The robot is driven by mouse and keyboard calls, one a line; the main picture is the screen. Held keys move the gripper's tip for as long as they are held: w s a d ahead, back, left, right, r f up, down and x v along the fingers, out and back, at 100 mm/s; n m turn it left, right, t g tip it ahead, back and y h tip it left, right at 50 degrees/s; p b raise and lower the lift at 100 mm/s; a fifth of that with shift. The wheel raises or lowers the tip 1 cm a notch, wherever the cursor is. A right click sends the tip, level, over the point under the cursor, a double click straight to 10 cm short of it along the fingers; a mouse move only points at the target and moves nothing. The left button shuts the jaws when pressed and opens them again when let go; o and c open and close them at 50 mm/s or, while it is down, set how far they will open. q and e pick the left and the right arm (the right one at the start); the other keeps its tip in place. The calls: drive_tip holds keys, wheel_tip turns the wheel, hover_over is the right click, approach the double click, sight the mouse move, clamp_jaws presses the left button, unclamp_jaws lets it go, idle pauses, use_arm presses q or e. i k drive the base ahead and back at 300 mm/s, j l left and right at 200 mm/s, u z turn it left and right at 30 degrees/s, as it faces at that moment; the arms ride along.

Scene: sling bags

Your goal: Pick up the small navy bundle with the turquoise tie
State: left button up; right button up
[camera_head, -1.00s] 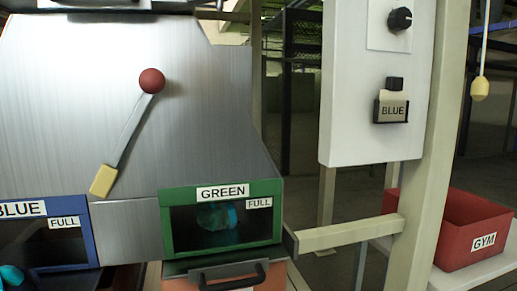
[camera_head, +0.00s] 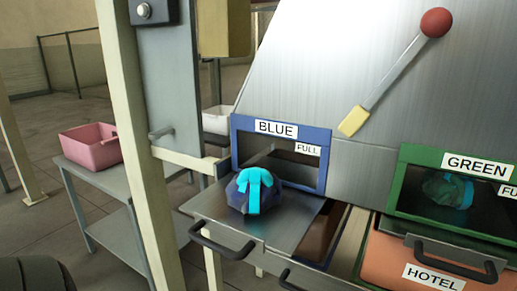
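The small navy bundle (camera_head: 240,195) with its turquoise tie (camera_head: 256,188) sits on a pulled-out metal tray (camera_head: 291,228) in front of the blue-framed window (camera_head: 236,155) labelled BLUE. The tie runs over its top and down its front. Another bundle with turquoise on it (camera_head: 446,190) shows dimly behind the green-framed window (camera_head: 399,182) labelled GREEN. Neither of my grippers is in view. A dark rounded shape is cut off at the lower left corner; I cannot tell what it is.
A pink bin (camera_head: 90,147) stands on a grey side table (camera_head: 120,185) at left. A cream post (camera_head: 135,130) rises between it and the tray. The tray has a dark front handle (camera_head: 220,248). An orange drawer labelled HOTEL (camera_head: 390,256) is below the green window. A red-knobbed lever (camera_head: 395,72) leans above.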

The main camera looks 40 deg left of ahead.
sight(253, 191)
drive_tip(key=u, duration=1.3)
